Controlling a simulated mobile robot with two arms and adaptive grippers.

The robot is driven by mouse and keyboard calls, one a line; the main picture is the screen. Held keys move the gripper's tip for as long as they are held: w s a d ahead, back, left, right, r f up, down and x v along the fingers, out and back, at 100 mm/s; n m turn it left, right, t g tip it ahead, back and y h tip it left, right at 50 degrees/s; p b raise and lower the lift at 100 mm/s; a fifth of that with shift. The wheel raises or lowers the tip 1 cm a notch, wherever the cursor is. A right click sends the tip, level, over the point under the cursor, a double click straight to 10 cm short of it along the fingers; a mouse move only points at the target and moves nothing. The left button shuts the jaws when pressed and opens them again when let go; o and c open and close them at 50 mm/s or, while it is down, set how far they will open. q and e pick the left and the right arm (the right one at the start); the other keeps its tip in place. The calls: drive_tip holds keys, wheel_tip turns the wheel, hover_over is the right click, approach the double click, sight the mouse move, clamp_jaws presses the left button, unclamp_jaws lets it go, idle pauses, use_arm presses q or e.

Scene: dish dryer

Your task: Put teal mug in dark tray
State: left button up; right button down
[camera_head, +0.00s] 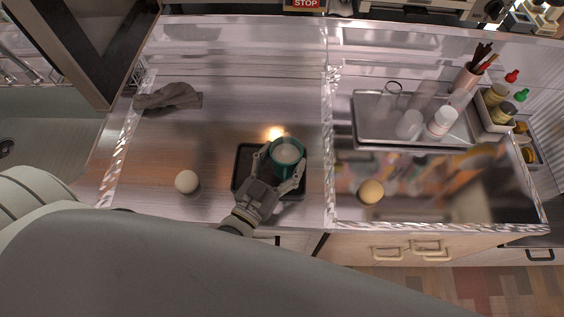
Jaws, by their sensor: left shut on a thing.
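The teal mug (287,146) has a pale inside and stands at the far right part of the dark tray (244,160), over it. My left gripper (279,165) is shut on the mug, with one finger on each side of it. The dark tray lies on the metal counter, and my gripper and the mug hide much of it. I cannot tell whether the mug's base touches the tray. My right gripper is not in view.
A white ball-like object (187,181) is left of the tray. A grey cloth (168,96) lies at the back left. A yellowish round object (371,191) is to the right. A metal tray (371,122) with cups and a bottle (441,121) stands further right.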

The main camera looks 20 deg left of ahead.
use_arm(q)
drive_tip(key=shift+f, duration=0.1)
idle(0.3)
drive_tip(key=shift+s+f, duration=0.25)
drive_tip(key=shift+f, duration=0.2)
drive_tip(key=o, duration=1.4)
drive_tip(key=shift+f+b, duration=0.2)
drive_tip(key=shift+b, duration=0.1)
drive_tip(key=shift+s, duration=0.1)
drive_tip(key=shift+r, duration=0.4)
drive_tip(key=shift+s+f, duration=0.1)
drive_tip(key=s, duration=0.3)
drive_tip(key=s+a+b, duration=0.1)
drive_tip(key=s, duration=0.2)
drive_tip(key=s+a, duration=0.1)
drive_tip(key=s, duration=0.2)
drive_tip(key=shift+s+a+r, duration=0.1)
drive_tip(key=shift+s+r, duration=0.3)
drive_tip(key=shift+s+a+r+b, duration=0.15)
drive_tip(key=shift+s+b, duration=0.15)
drive_tip(key=shift+s, duration=0.25)
